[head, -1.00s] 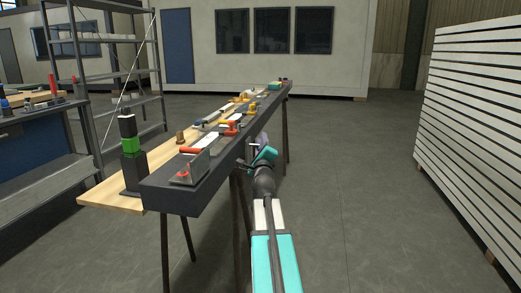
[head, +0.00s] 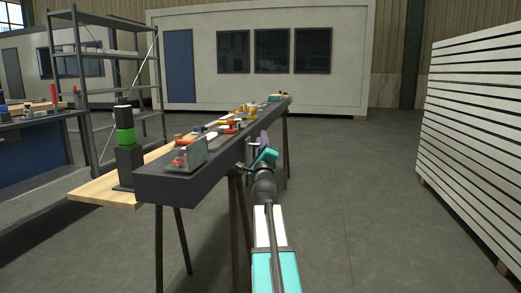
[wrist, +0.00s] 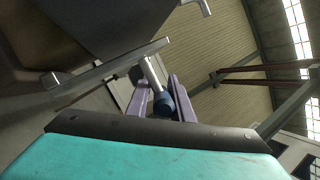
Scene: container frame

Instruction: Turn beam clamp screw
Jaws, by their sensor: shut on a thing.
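The beam clamp (wrist: 110,72) is a grey metal piece below the dark beam (wrist: 100,25) in the wrist view. Its screw (wrist: 152,72) is a pale shaft with a dark blue end (wrist: 163,104) pointing toward my wrist. My gripper (wrist: 157,82) has two purple fingers, one on each side of the screw, and is shut on it. In the head view my gripper (head: 262,143) is at the right side of the beam (head: 165,188), just under its top edge. The clamp is small there and partly hidden by my arm.
Clamps and small tools, including an orange-handled one (head: 196,146), lie on the beam. White stacked panels (head: 480,140) are at far right. The floor between is clear.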

